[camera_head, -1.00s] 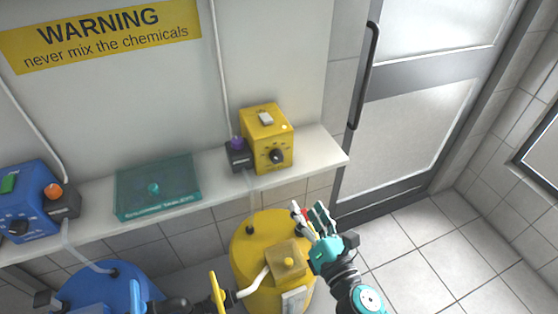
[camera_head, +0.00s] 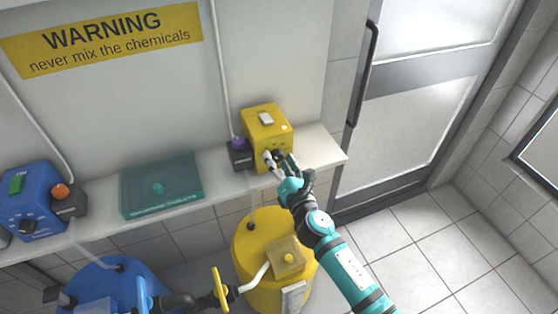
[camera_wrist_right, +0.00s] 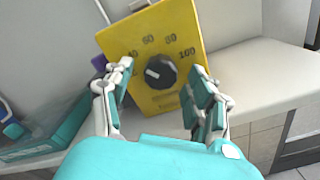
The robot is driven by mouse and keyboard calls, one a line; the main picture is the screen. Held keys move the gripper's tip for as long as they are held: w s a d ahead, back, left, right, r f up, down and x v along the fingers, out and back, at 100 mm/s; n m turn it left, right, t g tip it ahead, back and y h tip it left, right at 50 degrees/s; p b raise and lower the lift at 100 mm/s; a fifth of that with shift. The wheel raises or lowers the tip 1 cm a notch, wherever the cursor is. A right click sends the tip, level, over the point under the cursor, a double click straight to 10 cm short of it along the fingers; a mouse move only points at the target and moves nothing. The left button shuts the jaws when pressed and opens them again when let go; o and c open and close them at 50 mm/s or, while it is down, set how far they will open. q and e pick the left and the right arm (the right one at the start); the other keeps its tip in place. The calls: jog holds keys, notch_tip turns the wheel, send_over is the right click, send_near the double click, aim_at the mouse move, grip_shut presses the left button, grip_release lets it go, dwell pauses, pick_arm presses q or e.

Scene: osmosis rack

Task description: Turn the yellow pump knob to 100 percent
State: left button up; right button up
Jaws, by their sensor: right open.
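The yellow pump box (camera_head: 262,125) stands on the white shelf, and its front shows in the right wrist view (camera_wrist_right: 135,45). Its round black knob (camera_wrist_right: 160,71) sits below the printed numbers 40, 60, 80 and 100. My right gripper (camera_head: 280,160) is open in front of the box. In the right wrist view its fingers lie on either side of the knob, with visible gaps. In the head view the gripper partly hides the knob. My left gripper is not in view.
A small dark box with a purple knob (camera_head: 238,144) adjoins the pump's left side. A teal transparent case (camera_head: 160,187) and a blue pump (camera_head: 32,195) stand farther left on the shelf (camera_head: 222,181). A yellow barrel (camera_head: 262,240) stands below. Floor at right is clear.

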jog(key=c, duration=1.1)
jog(key=shift+c, duration=0.2)
